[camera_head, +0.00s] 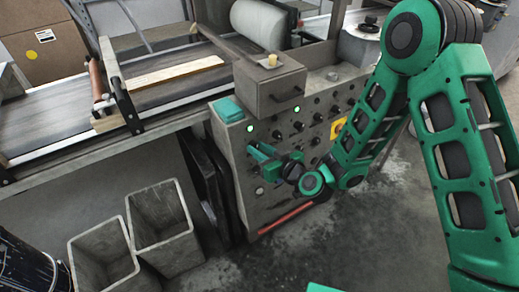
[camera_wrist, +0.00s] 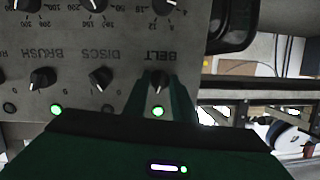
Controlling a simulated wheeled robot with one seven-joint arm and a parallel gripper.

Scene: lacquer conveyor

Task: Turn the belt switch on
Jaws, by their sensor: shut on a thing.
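The belt switch (camera_wrist: 158,79) is a small dark knob by the upside-down BELT label in the wrist view. My gripper (camera_wrist: 159,88) has one green finger on each side of it and is shut on the knob. The green lamp (camera_wrist: 158,111) beside this knob is lit. In the head view my gripper (camera_head: 256,150) is at the left part of the grey control panel (camera_head: 262,205), and it hides the knob there. Which way the knob points is hard to tell between the fingers.
Other knobs, labelled DISCS (camera_wrist: 101,76) and BRUSH (camera_wrist: 42,78), sit close beside the belt switch. The BRUSH lamp (camera_wrist: 56,110) is lit green, the DISCS lamp is dark. The conveyor (camera_head: 155,85) carries a pale board (camera_head: 172,74). Two grey bins (camera_head: 160,215) stand at lower left.

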